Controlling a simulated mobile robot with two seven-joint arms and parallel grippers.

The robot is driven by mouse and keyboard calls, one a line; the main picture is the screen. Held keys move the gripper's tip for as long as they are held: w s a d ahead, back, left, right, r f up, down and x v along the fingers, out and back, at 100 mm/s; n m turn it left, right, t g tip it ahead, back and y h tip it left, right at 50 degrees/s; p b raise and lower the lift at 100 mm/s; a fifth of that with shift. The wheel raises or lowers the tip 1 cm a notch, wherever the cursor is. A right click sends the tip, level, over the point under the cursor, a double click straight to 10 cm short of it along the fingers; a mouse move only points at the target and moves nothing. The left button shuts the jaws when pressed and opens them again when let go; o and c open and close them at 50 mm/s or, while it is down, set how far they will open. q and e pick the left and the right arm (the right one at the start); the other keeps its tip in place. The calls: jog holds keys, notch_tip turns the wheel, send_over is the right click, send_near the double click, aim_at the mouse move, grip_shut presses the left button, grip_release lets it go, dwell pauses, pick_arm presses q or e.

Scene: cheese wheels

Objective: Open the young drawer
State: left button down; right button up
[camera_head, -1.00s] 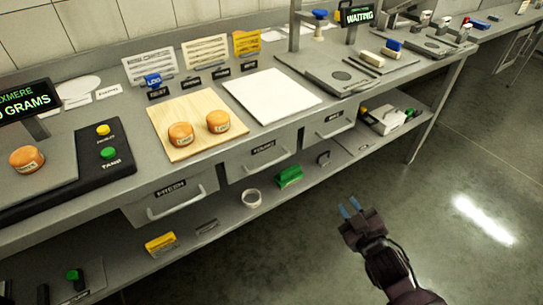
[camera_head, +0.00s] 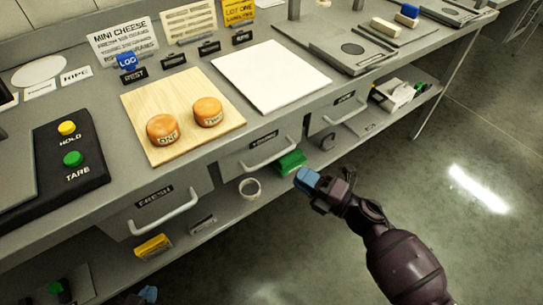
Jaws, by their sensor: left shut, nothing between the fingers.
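The young drawer (camera_head: 236,164) is the middle of three grey drawers under the counter, and it looks closed. Its pale bar handle (camera_head: 271,160) runs along its front below a dark label. My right gripper (camera_head: 307,180) has blue fingertips and is to the right of and slightly below that handle, apart from it in the picture. Its fingers overlap from this angle, so I cannot tell how wide they are. My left gripper (camera_head: 148,294) barely shows at the bottom edge, left of centre, shut and empty; most of it is out of frame.
The fresh drawer (camera_head: 150,205) is to the left and another drawer (camera_head: 335,112) to the right. The lower shelf holds a green item (camera_head: 290,162), a white ring (camera_head: 249,188) and a yellow box (camera_head: 152,246). Two cheese wheels (camera_head: 163,129) sit on a board above. The floor is open.

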aim_at(271, 158)
jog(key=x, duration=0.9)
jog(key=shift+a, duration=0.15)
grip_shut()
